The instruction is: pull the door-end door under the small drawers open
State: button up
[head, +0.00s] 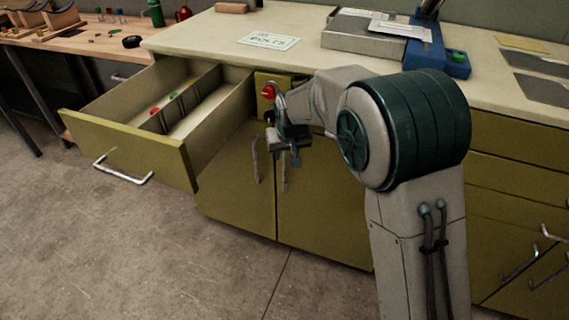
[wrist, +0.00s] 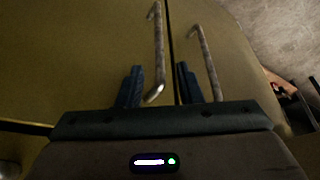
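Two olive cabinet doors stand side by side and look shut, the left door (head: 233,190) and the right door (head: 322,225). Each has an upright bar handle near their shared seam: the left handle (head: 256,160) and the right handle (head: 285,178). My gripper (head: 285,150) is at the top of the right handle. In the wrist view, which looks upside down, the two fingers of my gripper (wrist: 160,85) are open. One handle (wrist: 158,50) ends between them in the picture; contact cannot be told. The other handle (wrist: 207,62) is outside the right finger. I cannot tell which door is the door-end one.
An open drawer (head: 125,150) juts out left of my gripper, above the left door. A red item (head: 268,91) is by the counter front. More drawers and handles (head: 520,262) are at right. The counter (head: 300,50) holds trays and papers. The floor (head: 130,250) in front is clear.

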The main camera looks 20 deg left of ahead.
aim_at(285, 158)
jog(key=b+x, duration=0.1)
jog(key=x, duration=0.4)
jog(key=shift+w, duration=0.1)
grip_shut()
